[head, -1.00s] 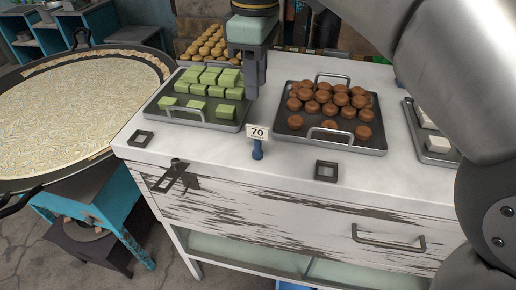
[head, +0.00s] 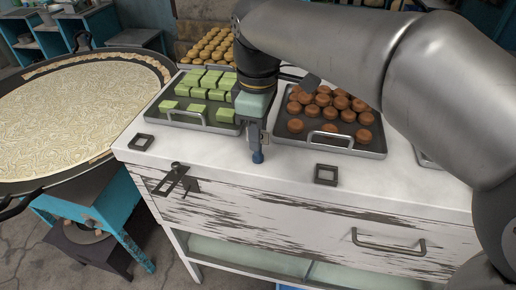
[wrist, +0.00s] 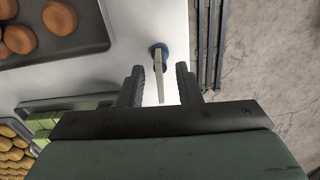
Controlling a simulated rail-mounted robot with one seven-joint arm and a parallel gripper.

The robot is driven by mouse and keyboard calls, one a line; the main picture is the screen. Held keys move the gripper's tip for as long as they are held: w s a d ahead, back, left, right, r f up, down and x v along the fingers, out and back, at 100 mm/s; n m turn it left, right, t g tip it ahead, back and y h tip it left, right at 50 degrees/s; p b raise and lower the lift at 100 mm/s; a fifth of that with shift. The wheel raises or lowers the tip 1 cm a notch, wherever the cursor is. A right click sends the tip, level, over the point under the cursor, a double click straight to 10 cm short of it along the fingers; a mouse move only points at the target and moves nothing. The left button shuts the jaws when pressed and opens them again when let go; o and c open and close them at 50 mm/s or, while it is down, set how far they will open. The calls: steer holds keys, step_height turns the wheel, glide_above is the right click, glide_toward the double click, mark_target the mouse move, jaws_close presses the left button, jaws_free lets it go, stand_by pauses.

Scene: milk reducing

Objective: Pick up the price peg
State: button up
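The price peg (head: 258,157) stands on the white counter near its front edge, between the two trays. In the head view only its blue lower part shows clearly; my gripper (head: 255,138) hides most of its card. In the wrist view the peg's round blue base (wrist: 155,48) shows, with its pale card seen edge-on. My gripper (wrist: 160,71) is open, its dark fingers on either side of the card. A gap shows on both sides, so neither finger appears to touch it.
A tray of green blocks (head: 164,116) lies left of my gripper, and a tray of brown round sweets (head: 372,152) lies right. Square dark frames (head: 141,142) (head: 326,175) sit on the front edge. A large round pan (head: 70,108) stands further left.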

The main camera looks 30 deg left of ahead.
jaws_close()
